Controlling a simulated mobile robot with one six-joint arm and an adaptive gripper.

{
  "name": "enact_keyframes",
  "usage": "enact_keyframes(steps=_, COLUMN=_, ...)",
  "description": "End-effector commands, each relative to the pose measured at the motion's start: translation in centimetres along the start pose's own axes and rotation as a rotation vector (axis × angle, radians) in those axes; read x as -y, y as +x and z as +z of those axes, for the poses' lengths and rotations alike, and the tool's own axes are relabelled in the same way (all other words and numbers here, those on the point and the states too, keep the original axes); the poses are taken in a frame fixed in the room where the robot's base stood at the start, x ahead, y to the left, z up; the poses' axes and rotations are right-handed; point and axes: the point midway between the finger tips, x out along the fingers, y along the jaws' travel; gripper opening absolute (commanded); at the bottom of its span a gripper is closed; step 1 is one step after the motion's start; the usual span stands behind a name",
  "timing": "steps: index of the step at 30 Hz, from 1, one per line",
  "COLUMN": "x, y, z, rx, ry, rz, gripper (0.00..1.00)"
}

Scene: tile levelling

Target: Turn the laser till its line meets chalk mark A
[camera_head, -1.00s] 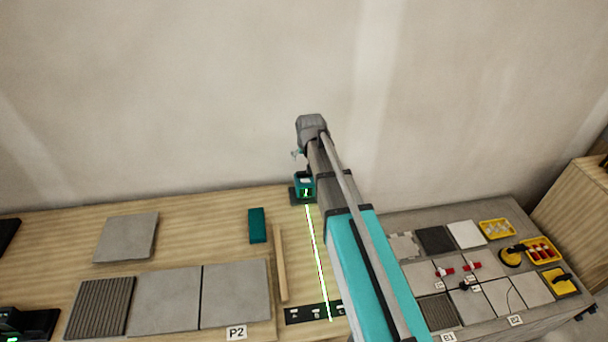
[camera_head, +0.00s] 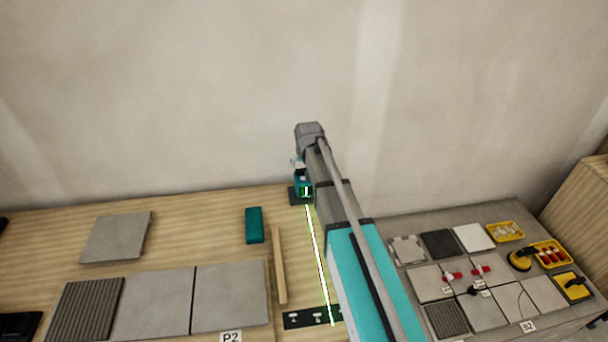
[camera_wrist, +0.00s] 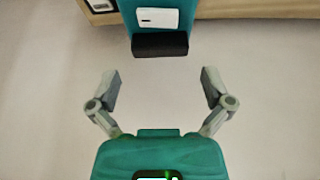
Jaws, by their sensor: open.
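The teal laser (camera_head: 304,191) with a green-lit front stands on a dark base at the table's back edge. Its green line (camera_head: 318,262) runs forward to a dark strip (camera_head: 292,320) with white marks. It crosses right of the two visible marks; the letters are unreadable and my arm covers the strip's right end. My gripper (camera_head: 299,166) is just above the laser. In the wrist view its two fingers (camera_wrist: 160,82) are spread with nothing between their tips. A teal block with a white label and black end is ahead; I cannot tell if this is the laser.
A teal block (camera_head: 254,225) and a wooden strip (camera_head: 279,264) lie left of the line. Grey tiles (camera_head: 230,297) lie further left. A grey bench (camera_head: 402,222) with tiles and yellow trays (camera_head: 549,252) stands to the right. The wall is close behind the laser.

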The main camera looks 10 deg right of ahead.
Motion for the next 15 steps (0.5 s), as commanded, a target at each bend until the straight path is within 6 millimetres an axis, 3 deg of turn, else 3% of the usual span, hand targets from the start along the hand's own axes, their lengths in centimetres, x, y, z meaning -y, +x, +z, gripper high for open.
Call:
enact_keyframes(steps=6, x=0.0, y=2.2, z=0.1, rx=0.000, ry=0.000, rz=0.000, gripper=1.00)
enact_keyframes(steps=15, x=0.0, y=3.6, z=0.0, rx=0.000, ry=0.000, rz=0.000, gripper=1.00)
